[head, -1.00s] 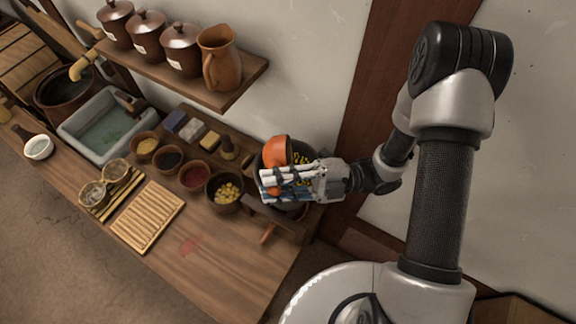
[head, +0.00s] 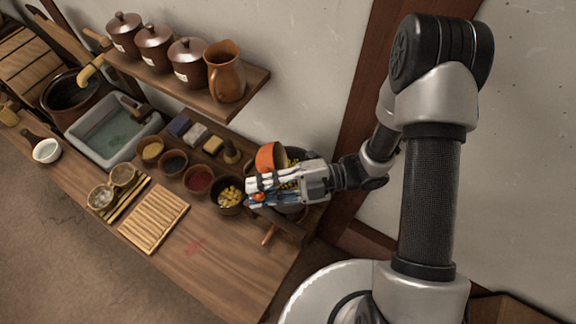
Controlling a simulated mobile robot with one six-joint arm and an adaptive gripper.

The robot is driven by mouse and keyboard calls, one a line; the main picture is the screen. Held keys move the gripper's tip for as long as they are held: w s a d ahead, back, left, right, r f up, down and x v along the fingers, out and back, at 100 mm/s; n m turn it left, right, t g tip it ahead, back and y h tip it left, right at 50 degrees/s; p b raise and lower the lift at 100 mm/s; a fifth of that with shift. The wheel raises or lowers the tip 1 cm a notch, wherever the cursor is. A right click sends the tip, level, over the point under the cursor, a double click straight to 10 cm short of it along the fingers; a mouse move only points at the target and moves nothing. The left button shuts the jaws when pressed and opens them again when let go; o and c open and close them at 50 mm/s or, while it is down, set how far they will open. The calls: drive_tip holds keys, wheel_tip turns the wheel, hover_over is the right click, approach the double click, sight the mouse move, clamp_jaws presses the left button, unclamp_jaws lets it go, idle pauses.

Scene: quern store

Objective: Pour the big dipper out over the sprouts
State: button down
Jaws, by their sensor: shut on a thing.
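My gripper (head: 256,190) is shut on the orange dipper, its fingers pointing left above the right end of the bench. The dipper's orange cup (head: 270,157) shows just behind the fingers, and a bit of orange shows between them. The cup looks tilted; its contents cannot be made out. A dark pot (head: 318,163) stands behind and below the gripper, largely hidden by it. Yellow pieces, perhaps the sprouts, show in the pot beside the cup. A dark bowl (head: 221,208) of yellow chunks sits just left of the fingertips.
Small bowls, one with red contents (head: 199,179), line the bench left of the gripper. A slatted wooden board (head: 154,218) lies in front. A shelf (head: 226,106) with lidded jars and a brown jug (head: 225,72) hangs above.

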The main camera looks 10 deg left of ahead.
drive_tip(key=shift+a+r+h+p, duration=0.2)
drive_tip(key=shift+a+h+p, duration=0.3)
drive_tip(key=shift+p, duration=0.65)
drive_tip(key=s+a+f+m+t+h+p, duration=0.1)
drive_tip(key=a+f+h+p, duration=0.3)
drive_tip(key=p, duration=0.5)
drive_tip(key=a+f+m+t+h+p, duration=0.1)
drive_tip(key=a+f+h+p, duration=0.2)
drive_tip(key=a+h+p, duration=0.4)
drive_tip(key=a+p, duration=0.2)
drive_tip(key=p, duration=0.1)
drive_tip(key=shift+s+a+f+t+h, duration=0.3)
drive_tip(key=shift+s+f+h, duration=0.1)
drive_tip(key=shift+f+p, duration=0.1)
drive_tip(key=shift+p, duration=0.2)
